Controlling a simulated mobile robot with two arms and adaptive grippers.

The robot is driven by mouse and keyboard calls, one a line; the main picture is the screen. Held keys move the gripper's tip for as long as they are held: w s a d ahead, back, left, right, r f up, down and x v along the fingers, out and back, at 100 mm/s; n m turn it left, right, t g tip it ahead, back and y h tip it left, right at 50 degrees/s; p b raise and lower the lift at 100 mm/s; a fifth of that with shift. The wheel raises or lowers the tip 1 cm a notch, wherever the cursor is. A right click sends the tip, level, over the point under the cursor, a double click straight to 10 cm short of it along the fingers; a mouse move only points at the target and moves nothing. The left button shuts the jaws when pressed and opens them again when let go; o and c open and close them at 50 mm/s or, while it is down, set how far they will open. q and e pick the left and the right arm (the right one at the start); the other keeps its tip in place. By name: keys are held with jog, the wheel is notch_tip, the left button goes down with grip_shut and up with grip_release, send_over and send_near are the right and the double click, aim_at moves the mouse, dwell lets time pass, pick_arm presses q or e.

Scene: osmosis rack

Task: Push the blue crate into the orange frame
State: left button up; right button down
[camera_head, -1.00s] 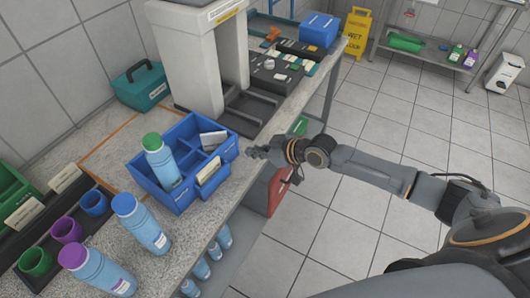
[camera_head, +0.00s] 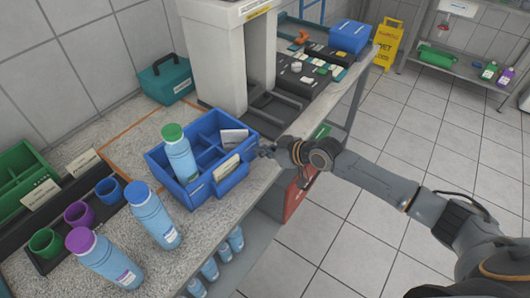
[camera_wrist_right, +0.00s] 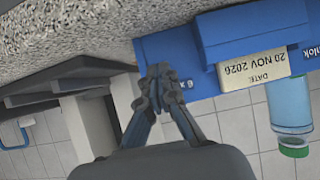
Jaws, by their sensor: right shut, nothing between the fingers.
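The blue crate (camera_head: 218,190) stands on the speckled counter, with a green-capped bottle (camera_head: 180,158) and white cards in its compartments. The orange frame (camera_head: 122,131) is a thin outline on the counter, to the left of and behind the crate; the crate hides part of it. My right gripper (camera_head: 263,152) is shut and empty at the crate's right end. In the right wrist view the fingertips (camera_wrist_right: 159,72) are at the crate's blue wall (camera_wrist_right: 185,50), seemingly touching it. My left gripper is not in view.
Blue bottles (camera_head: 153,215) and a rack with coloured cups (camera_head: 78,213) stand left of the crate. A teal toolbox (camera_head: 165,80) is at the wall. A white machine (camera_head: 215,60) stands behind the crate. The counter inside the orange outline looks clear.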

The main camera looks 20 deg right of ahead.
jog(key=shift+w+a, duration=0.25)
jog(key=shift+w, duration=0.1)
